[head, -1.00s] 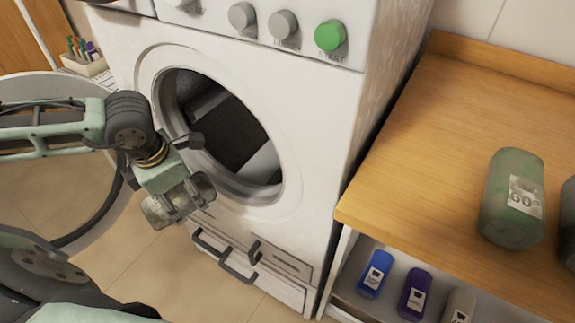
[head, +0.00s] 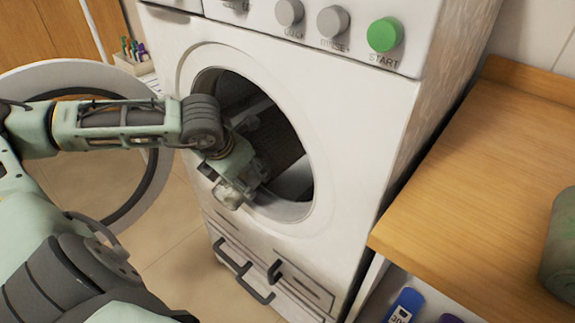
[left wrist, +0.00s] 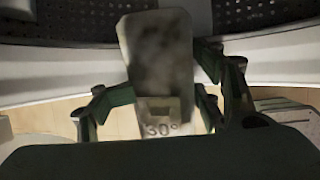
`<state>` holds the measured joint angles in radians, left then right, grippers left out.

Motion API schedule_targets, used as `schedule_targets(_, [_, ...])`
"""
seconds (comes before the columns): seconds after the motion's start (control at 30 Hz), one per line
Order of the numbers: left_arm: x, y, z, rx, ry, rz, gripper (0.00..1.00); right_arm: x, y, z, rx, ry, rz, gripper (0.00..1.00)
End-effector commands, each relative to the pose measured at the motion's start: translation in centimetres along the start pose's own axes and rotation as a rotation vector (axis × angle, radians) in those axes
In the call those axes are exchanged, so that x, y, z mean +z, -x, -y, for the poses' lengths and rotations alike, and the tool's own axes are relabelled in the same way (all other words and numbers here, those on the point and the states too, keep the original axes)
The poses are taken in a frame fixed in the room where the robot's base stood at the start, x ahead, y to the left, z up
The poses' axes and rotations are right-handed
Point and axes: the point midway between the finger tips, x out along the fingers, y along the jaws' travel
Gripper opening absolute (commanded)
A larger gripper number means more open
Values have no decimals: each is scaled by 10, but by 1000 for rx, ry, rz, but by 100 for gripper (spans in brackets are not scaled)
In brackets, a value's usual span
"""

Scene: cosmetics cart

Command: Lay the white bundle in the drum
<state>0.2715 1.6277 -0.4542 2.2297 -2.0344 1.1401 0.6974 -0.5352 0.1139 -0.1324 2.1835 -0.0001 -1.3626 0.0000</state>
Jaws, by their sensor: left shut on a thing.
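The white bundle (left wrist: 158,60), marked 30°, is between the fingers of my left gripper (left wrist: 165,75) in the left wrist view and looks greyish in the shade. In the head view my left gripper (head: 238,185) is at the lower left part of the washer's round opening, shut on the bundle, which is mostly hidden by the gripper. The drum (head: 275,140) is dark, perforated metal with pale ribs. Its rim (left wrist: 275,50) crosses the left wrist view behind the bundle. My right gripper is not in view.
The round door (head: 40,82) stands open at the left. A green bundle (head: 562,245) lies on the wooden counter (head: 480,170) at the right. A blue bottle (head: 404,305) is on the shelf below. A drawer handle (head: 240,275) sticks out under the opening.

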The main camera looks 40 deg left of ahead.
Motion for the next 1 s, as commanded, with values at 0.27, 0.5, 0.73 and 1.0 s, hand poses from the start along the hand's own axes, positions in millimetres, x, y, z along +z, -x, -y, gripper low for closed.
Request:
schedule_targets(0.27, [41, -15, 3, -6, 5, 6, 0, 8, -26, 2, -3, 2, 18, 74])
schedule_targets(0.5, [88, -36, 6, -6, 4, 4, 0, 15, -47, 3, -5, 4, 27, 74])
schedule_targets(0.73, [114, -70, 10, -2, -3, -8, 0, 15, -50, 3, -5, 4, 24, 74])
schedule_targets(1.0, [111, -101, 14, 0, -2, -2, 0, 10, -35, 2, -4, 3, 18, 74])
